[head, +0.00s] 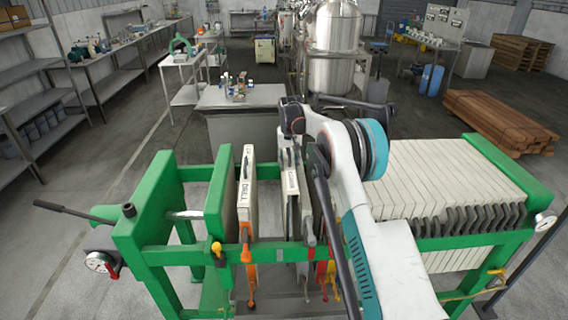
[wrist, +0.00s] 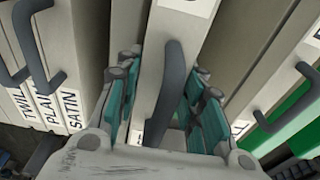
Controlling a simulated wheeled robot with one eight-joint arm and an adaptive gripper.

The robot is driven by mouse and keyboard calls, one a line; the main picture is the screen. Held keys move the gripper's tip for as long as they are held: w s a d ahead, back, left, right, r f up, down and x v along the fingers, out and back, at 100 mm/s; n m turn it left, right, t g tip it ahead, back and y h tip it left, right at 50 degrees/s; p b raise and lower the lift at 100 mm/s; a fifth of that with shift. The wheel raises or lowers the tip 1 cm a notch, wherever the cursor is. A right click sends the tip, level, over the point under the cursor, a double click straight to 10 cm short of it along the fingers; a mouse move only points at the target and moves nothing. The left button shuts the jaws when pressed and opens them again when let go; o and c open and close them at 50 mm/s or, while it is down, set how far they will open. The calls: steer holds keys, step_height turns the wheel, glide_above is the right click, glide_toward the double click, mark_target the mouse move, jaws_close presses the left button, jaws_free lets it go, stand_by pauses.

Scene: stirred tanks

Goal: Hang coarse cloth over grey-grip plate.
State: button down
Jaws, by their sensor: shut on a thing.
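In the wrist view, my gripper (wrist: 162,108) has its teal-padded fingers on both sides of the dark grey grip (wrist: 170,85) of a pale plate (wrist: 183,38). It is shut on that grip. The plate's label is cut off at the top edge. In the head view, a pale labelled plate (head: 290,183) stands in the gap of the green press below my wrist. My fingertips are mostly hidden there. A plate marked DRILL (head: 244,190) stands to its left, apart from it. I cannot tell which sheet is the coarse cloth.
The green press frame (head: 158,218) surrounds the plates, with a packed plate stack (head: 440,170) at right. Labels TWILL, PLAIN and SATIN mark pale edges (wrist: 50,105) at left in the wrist view. Orange, red and yellow grips hang low. A grey table (head: 240,97) stands behind.

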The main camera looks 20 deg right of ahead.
mark_target(300, 171)
steer(key=shift+s+d, duration=0.25)
steer(key=shift+d, duration=0.9)
steer(key=shift+s+d, duration=0.25)
steer(key=shift+d, duration=0.85)
steer(key=shift+f+b, duration=1.6)
steer(key=shift+f, duration=0.6)
steer(key=c, duration=1)
jaws_free()
